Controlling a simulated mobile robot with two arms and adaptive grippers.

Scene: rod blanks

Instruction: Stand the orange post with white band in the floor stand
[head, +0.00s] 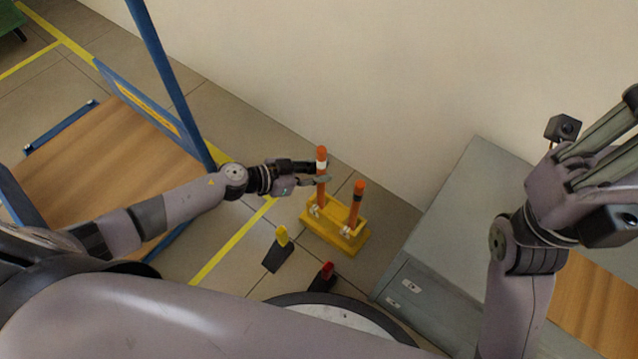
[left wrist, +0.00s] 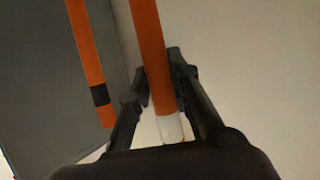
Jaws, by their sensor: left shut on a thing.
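The orange post with white band (head: 321,158) is upright in the head view, its white band near the top. My left gripper (head: 318,178) is shut on it just below the band. In the left wrist view, the post (left wrist: 150,60) passes between the fingers (left wrist: 158,98). The yellow floor stand (head: 347,240) is on the floor below. The post's lower end is at the stand's left socket; I cannot tell whether it is seated. An orange post with black band (head: 357,200) stands in the right socket. My right gripper (head: 605,145) is raised at the right, fingertips cut off.
A blue-framed cart with a wooden deck (head: 95,165) stands at the left. A grey cabinet (head: 440,240) is at the right, near the stand. A yellow-topped dark object (head: 276,255) and a red-topped one (head: 322,279) are in front. The wall rises behind.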

